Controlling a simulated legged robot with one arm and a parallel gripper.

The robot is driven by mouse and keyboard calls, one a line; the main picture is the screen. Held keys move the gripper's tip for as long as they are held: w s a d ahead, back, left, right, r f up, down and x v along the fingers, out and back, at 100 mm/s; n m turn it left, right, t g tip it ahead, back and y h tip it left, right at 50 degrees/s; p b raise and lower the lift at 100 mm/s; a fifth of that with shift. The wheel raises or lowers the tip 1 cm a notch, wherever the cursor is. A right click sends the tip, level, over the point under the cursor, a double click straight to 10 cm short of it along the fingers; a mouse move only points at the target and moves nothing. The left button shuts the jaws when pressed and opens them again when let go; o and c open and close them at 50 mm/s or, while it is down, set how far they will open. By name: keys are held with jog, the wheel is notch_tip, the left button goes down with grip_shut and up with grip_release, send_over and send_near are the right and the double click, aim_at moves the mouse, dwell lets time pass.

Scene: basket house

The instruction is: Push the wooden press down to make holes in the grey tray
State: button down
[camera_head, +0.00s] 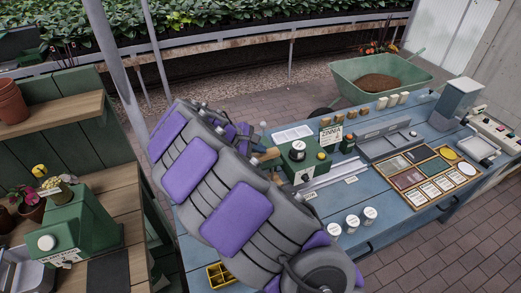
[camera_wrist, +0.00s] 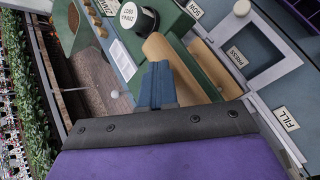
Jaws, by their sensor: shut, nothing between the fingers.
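In the wrist view a rounded wooden piece, which looks like the press (camera_wrist: 180,68), lies beside and just beyond my gripper's tips. My gripper (camera_wrist: 158,78) is shut and empty, with its dark blue fingers together. I cannot tell whether they touch the wood. In the head view a bit of the wood (camera_head: 268,155) shows between my arm and a green box. My arm hides much of this part of the bench in the head view.
A green box (camera_head: 298,157) with a round white label stands right of the wood. Three white-topped pots (camera_head: 353,221) stand at the blue bench's front. A long grey holder (camera_head: 388,143) and a wooden seed box (camera_head: 408,187) lie farther right. A wheelbarrow (camera_head: 350,78) stands behind.

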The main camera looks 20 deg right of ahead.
jog(key=shift+f, duration=0.65)
dwell(0.5)
jog(key=shift+r, duration=0.1)
jog(key=shift+r+p, duration=1.65)
jog(key=shift+r, duration=0.5)
jog(key=shift+r, duration=0.1)
jog(key=shift+r+p, duration=1.75)
jog(key=shift+r, duration=0.65)
